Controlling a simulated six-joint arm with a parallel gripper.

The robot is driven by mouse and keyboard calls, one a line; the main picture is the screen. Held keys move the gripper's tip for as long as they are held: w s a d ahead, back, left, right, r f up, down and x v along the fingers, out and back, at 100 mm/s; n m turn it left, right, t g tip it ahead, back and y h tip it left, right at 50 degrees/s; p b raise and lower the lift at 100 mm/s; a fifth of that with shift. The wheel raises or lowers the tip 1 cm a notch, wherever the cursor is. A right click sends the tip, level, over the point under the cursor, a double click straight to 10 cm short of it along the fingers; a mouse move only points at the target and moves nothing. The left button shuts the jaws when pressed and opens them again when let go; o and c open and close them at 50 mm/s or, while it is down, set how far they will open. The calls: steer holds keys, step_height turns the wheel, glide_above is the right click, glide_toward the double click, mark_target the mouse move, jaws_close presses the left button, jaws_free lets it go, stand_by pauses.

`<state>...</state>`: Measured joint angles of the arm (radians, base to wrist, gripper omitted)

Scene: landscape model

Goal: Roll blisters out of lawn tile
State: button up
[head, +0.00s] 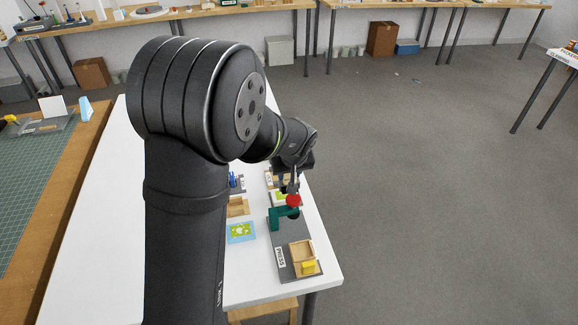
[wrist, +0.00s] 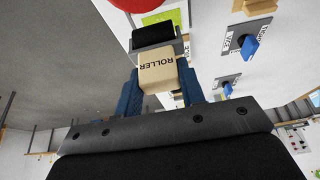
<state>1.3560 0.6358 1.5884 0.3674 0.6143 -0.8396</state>
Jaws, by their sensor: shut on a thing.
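My gripper (wrist: 159,82) is shut on the roller's beige block (wrist: 156,72), which is labelled ROLLER. The roller's dark end (wrist: 153,37) points away from the blue fingers. In the head view my gripper (head: 291,183) is above the right part of the white table, and the roller is hard to make out there. A bright green tile (head: 280,197) lies below and beside the gripper, partly hidden by a red knob. A green patch, likely this tile, shows in the wrist view (wrist: 163,18) beyond the roller. Blisters cannot be made out.
The red knob (head: 293,201) tops a dark green press (head: 281,218) close to the gripper. A grey base (head: 277,260) carries a wooden tray (head: 302,257) in front. A blue-edged card (head: 240,232) and a wooden box (head: 237,206) lie left. The table's right edge is near.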

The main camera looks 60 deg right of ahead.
mark_target(282, 183)
step_height(282, 183, down, 3)
steer(key=shift+r, duration=0.15)
steer(key=shift+w+d+f, duration=0.15)
steer(key=shift+w+d, duration=0.35)
steer(key=shift+w, duration=0.05)
steer(key=shift+w+d+f, duration=0.15)
steer(key=shift+w+d, duration=0.35)
steer(key=shift+c, duration=0.4)
steer(key=shift+w+d, duration=0.25)
steer(key=shift+d, duration=0.05)
steer(key=shift+w, duration=0.3)
steer(key=shift+w+a, duration=0.25)
steer(key=shift+a, duration=0.05)
steer(key=shift+s+a, duration=1.3)
steer(key=shift+a, duration=0.3)
steer(key=shift+w+a, duration=0.25)
steer(key=shift+w, duration=0.05)
steer(key=shift+w+d, duration=1.1)
steer(key=shift+d, duration=0.05)
steer(key=shift+w+d, duration=0.25)
steer(key=shift+w+d+r, duration=0.1)
steer(key=shift+r, duration=0.15)
step_height(282, 183, up, 8)
steer(key=shift+f, duration=0.15)
